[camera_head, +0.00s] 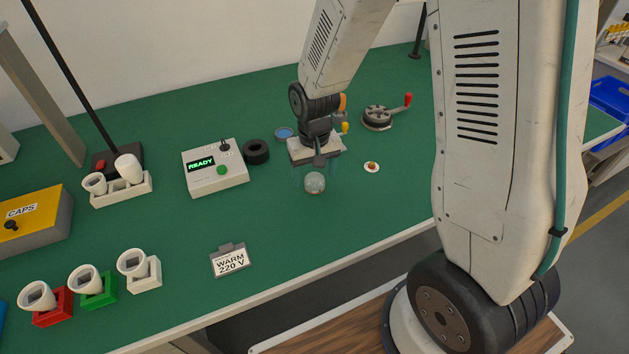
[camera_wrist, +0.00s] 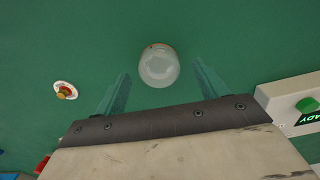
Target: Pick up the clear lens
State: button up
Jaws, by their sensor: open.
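The clear lens (camera_head: 315,183) is a small translucent, dome-like piece on the green bench, below my gripper in the head view. In the wrist view the lens (camera_wrist: 158,66) is whitish with a thin orange-red line at its far edge. My gripper (camera_head: 318,174) points down at the bench. In the wrist view my gripper (camera_wrist: 161,72) is open, with one greenish finger on each side of the lens. Green bench shows between the lens and each finger. The height of the fingertips above the bench is hard to tell.
A READY box (camera_head: 215,168) and a black ring (camera_head: 256,151) stand to the left. A small white disc with an orange-brown piece (camera_head: 371,167) lies to the right. A red-handled crank device (camera_head: 378,118) is behind. A WARM 220 V sign (camera_head: 230,261) stands in front.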

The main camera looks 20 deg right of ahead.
aim_at(314, 177)
jog(key=shift+f, duration=0.75)
jog(key=c, duration=1)
jog(key=shift+r, duration=0.1)
jog(key=shift+r, duration=7.2)
